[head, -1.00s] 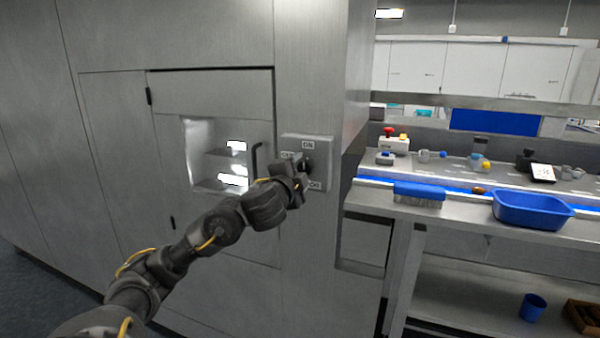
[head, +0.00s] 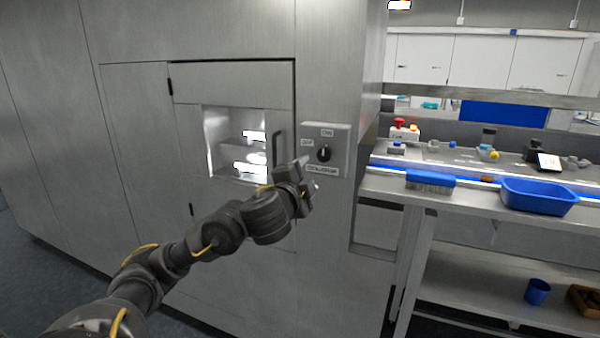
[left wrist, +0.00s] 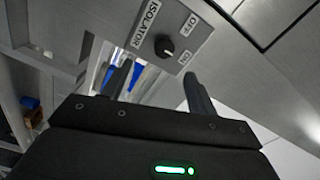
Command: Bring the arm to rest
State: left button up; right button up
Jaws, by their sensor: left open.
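My left arm comes in from the lower left of the head view. Its gripper (head: 309,187) is just below and left of the isolator switch plate (head: 341,135) on the grey cabinet. In the left wrist view the gripper (left wrist: 158,85) has its two dark fingers apart with nothing between them. The black isolator knob (left wrist: 165,46) is beyond the fingertips, apart from them. The plate reads ISOLATOR, OFF and ON. The knob (head: 323,153) shows uncovered in the head view. My right gripper is in neither view.
A cabinet door with a lit window (head: 236,128) and a dark handle (head: 275,150) is beside the gripper. On the right, a bench holds a blue brush (head: 430,180) and a blue tub (head: 538,196). A blue cup (head: 537,291) stands on the lower shelf.

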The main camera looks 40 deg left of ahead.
pick_arm(q)
jog(key=shift+s+a+r, duration=0.1)
jog(key=shift+a+r, duration=0.05)
jog(key=shift+r, duration=0.2)
